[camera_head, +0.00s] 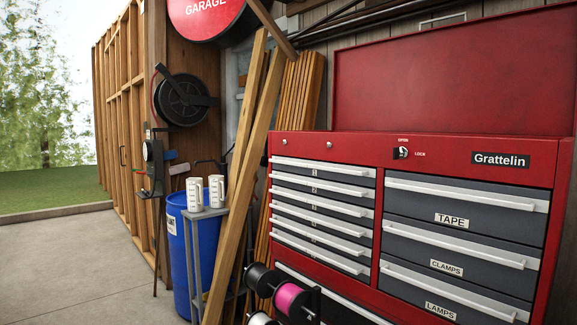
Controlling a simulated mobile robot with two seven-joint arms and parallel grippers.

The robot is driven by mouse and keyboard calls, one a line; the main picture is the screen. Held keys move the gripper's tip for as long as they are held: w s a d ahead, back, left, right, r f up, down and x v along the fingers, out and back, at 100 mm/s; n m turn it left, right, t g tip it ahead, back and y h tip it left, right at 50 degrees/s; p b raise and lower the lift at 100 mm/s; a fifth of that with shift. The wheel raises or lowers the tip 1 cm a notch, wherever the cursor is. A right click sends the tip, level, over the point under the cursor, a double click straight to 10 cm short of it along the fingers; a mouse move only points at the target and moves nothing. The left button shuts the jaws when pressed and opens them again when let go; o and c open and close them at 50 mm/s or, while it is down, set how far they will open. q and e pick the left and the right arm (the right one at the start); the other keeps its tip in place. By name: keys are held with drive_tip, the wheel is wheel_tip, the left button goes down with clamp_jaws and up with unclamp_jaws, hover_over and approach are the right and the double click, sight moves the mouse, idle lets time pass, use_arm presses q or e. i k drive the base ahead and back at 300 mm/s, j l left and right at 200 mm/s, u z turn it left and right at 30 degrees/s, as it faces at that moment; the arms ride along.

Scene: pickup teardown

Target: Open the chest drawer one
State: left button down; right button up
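The red tool chest (450,150) stands on the right, with its lid raised at the back. Its left column holds several narrow grey drawers with white bar handles and small number labels. The top one, drawer one (345,180), looks shut and flush with the front. Its handle (322,167) runs along its upper edge, and its label is small and hard to read. A lock knob (400,153) sits on the panel above, between the words OPEN and LOCK. Neither of my grippers shows in the head view.
Wide drawers labelled TAPE (451,219), CLAMPS and LAMPS fill the chest's right column. Wire spools (290,298) stand before the chest's lower left. Leaning wooden planks (240,170), a blue barrel (181,250) and two white mugs (216,191) on a grey stand are left. Concrete floor (80,260) is clear.

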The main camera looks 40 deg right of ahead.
sight(365, 176)
drive_tip(key=i+z, duration=0.1)
drive_tip(key=i, duration=0.6)
drive_tip(key=i+j+z, duration=0.1)
drive_tip(key=i, duration=0.55)
